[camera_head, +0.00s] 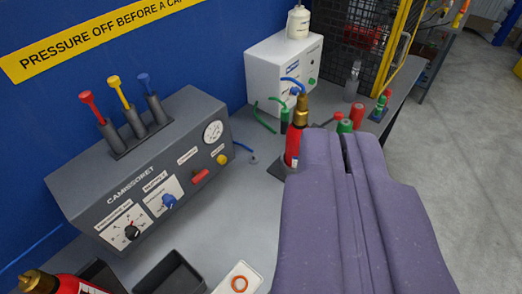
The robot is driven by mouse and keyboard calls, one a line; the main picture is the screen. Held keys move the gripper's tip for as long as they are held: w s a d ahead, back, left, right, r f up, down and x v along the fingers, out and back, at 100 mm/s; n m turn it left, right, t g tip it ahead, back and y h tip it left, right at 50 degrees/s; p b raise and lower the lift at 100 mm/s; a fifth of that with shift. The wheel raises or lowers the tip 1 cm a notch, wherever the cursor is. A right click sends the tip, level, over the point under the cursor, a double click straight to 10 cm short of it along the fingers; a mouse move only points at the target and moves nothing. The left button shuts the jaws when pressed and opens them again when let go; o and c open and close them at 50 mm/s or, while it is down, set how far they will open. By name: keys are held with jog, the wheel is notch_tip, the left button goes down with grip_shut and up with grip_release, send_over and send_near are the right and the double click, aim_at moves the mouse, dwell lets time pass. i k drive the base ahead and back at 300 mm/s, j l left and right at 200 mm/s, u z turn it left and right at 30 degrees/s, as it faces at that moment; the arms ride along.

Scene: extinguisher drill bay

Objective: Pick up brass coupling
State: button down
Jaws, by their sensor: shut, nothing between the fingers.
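My gripper (342,140) is the large purple shape at the lower right, its fingers shut with only a thin dark seam between them. No loose brass coupling can be made out for sure. A brass fitting (301,110) sits on top of an upright red cylinder (293,146), just left of and beyond my fingertips. My gripper hides the cylinder's lower right side. Another brass fitting (36,281) tops a red cylinder (72,286) cut off at the bottom left corner. The bench under and behind my gripper is hidden.
A grey console (140,175) with coloured levers stands at the left against a blue wall. A white box (262,72) stands at the back. Red and green bottles (357,116) stand behind my gripper.

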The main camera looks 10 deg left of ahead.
aim_at(302, 101)
jog(key=i+l+u, duration=0.3)
jog(key=i+l, duration=1.6)
